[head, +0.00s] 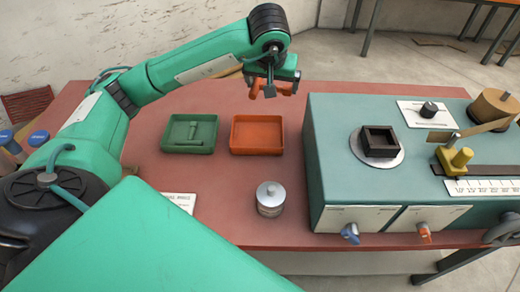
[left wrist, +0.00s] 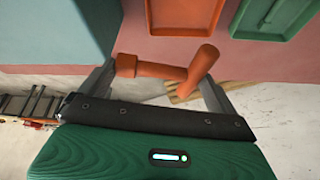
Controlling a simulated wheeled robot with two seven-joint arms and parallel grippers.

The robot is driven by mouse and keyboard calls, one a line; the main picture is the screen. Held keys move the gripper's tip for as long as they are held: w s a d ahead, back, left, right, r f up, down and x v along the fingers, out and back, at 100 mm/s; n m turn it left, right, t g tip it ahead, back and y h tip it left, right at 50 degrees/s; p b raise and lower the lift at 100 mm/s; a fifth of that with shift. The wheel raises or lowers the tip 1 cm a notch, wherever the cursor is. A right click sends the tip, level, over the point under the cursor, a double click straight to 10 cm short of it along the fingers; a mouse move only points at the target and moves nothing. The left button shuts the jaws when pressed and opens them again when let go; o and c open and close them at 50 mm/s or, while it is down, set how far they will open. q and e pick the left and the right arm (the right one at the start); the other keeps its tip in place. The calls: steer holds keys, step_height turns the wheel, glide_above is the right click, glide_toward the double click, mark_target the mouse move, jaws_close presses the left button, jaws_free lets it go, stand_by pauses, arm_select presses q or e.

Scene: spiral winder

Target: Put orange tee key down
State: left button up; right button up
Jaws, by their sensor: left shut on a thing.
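My left gripper (head: 271,88) is shut on the orange tee key (head: 286,91) and holds it in the air beyond the far side of the orange tray (head: 257,138). In the left wrist view, the orange tee key (left wrist: 204,62) lies between the fingers of my left gripper (left wrist: 157,80). The orange tray is empty in the head view. It also shows at the top of the left wrist view (left wrist: 183,14). My right gripper is not in view.
A green tray (head: 167,148) holding a green tee key (head: 187,133) sits left of the orange tray. A metal canister (head: 270,198) stands in front. The teal winder machine (head: 345,190) fills the table's right side. Bare red tabletop surrounds the trays.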

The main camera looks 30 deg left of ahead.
mark_target(260, 80)
arm_select(q)
steer(key=shift+n, duration=0.8)
steer(key=a+b, duration=0.1)
steer(key=a+f+b, duration=0.1)
steer(key=w+a+f+b, duration=0.1)
steer(key=a, duration=0.1)
steer(key=shift+a+b, duration=0.1)
steer(key=shift+b, duration=0.3)
steer(key=shift+w+a+b, duration=0.1)
steer(key=shift+a+b, duration=0.25)
steer(key=shift+a, duration=0.15)
steer(key=shift+a+f+n, duration=0.1)
steer(key=shift+f+n, duration=0.2)
steer(key=shift+g, duration=0.3)
step_height(260, 80, down, 14)
steer(key=shift+f, duration=0.2)
steer(key=shift+f+p, duration=0.3)
steer(key=shift+f, duration=2.15)
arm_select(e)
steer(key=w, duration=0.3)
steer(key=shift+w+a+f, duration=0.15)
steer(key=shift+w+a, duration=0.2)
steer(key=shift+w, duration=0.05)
arm_select(q)
steer(key=shift+f, duration=0.1)
